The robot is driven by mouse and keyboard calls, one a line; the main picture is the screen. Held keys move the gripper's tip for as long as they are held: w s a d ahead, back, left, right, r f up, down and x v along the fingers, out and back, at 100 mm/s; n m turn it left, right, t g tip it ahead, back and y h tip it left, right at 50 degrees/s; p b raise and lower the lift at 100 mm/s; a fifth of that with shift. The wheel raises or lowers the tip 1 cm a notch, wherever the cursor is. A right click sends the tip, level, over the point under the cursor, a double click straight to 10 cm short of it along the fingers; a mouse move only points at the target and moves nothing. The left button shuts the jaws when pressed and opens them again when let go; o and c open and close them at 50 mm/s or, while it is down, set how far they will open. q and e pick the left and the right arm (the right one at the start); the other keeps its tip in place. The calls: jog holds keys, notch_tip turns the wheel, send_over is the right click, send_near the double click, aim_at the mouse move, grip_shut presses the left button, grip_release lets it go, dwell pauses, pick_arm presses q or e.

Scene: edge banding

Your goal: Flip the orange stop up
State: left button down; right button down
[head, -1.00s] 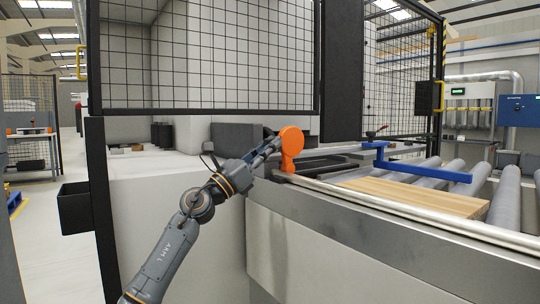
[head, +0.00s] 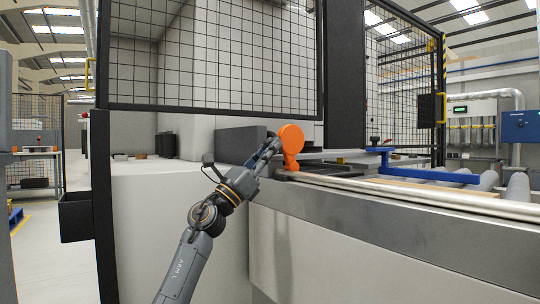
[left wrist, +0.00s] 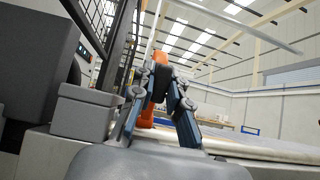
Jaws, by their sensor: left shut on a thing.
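The orange stop (head: 291,138) stands up at the near end of the conveyor's front rail, its round disc at the top of a short stem. My left gripper (head: 272,147) reaches it from the left and is shut on it. In the left wrist view, the two fingers (left wrist: 160,84) sit on either side of the orange stop (left wrist: 161,57). The fingers hide part of the stop. My right gripper does not show in either view.
A metal rail (head: 400,192) runs right from the stop. A wooden panel (head: 430,184) lies on the rollers (head: 517,187) behind it, below a blue bar (head: 430,173). A black mesh guard (head: 210,55) stands behind my left arm.

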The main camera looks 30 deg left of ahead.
pick_arm(q)
jog(key=shift+w+d+f, duration=0.1)
jog(key=shift+f, duration=0.15)
jog(key=c, duration=1.3)
grip_release()
jog(key=shift+r, duration=0.1)
jog(key=v, duration=1.2)
